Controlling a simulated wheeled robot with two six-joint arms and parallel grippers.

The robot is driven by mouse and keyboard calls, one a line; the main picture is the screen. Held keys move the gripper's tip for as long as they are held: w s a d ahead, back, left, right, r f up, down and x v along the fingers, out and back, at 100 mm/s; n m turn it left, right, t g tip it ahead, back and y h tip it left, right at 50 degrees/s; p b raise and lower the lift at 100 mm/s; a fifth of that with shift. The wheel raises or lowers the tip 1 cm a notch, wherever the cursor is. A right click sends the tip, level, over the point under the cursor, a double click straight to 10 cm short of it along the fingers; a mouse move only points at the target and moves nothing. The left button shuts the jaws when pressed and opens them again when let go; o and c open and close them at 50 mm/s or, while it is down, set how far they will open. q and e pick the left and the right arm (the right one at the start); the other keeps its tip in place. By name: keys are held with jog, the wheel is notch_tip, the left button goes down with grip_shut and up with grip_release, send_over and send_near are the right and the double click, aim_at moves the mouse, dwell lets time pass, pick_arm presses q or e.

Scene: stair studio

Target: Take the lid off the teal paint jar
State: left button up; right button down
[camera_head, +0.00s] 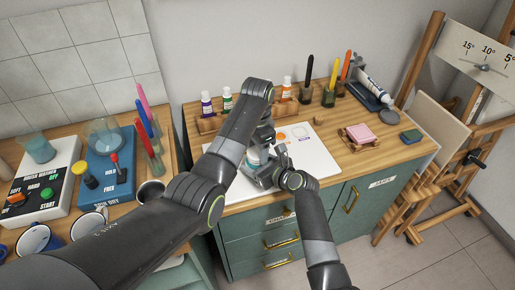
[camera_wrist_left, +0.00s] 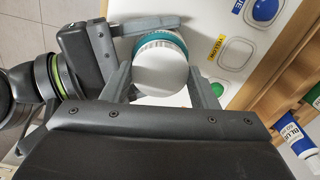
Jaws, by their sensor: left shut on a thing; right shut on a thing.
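The teal paint jar (camera_head: 254,155) is at the front of the wooden cabinet top, mostly hidden by my arms in the head view. In the left wrist view its round white lid (camera_wrist_left: 160,72) faces the camera, with a teal band (camera_wrist_left: 176,39) showing along the far edge. My left gripper (camera_head: 265,150) comes down from above; in its wrist view its two fingers (camera_wrist_left: 161,88) flank the white lid and are shut on it. My right gripper (camera_head: 270,177) reaches in low from the front and is shut on the jar, its finger (camera_wrist_left: 148,26) beside the teal band.
A white sheet with coloured spots (camera_head: 301,133) lies under and behind the grippers. A pink block (camera_head: 360,133) sits right.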

pick_arm(q)
jog(key=shift+n, duration=0.6)
jog(key=o, duration=1)
jog(key=shift+o, duration=0.3)
jog(key=shift+s+d, duration=0.15)
